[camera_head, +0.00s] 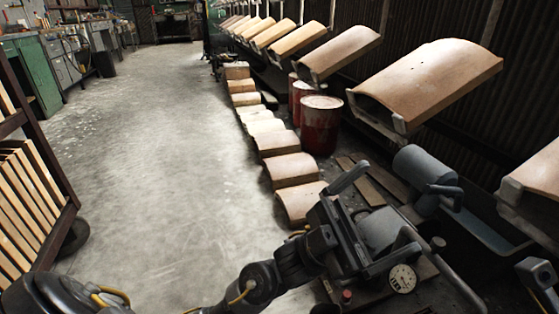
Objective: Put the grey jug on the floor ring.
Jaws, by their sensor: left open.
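A grey, rounded body with a dark handle-like part on its right, which looks like the grey jug (424,167), is at the lower right, beyond my left gripper. My left gripper (384,203) is open, its two dark fingers spread apart. Another grey rounded shape (380,229) shows between the fingers; I cannot tell what it is or whether they touch it. I cannot make out the floor ring.
Curved tan tiles (292,170) line the floor, and more hang at the right, the nearest large one (430,80) overhead. A red drum (320,125) stands behind. A round gauge (402,279) is near my left gripper. A slatted rack (30,205) is at left. The central floor is clear.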

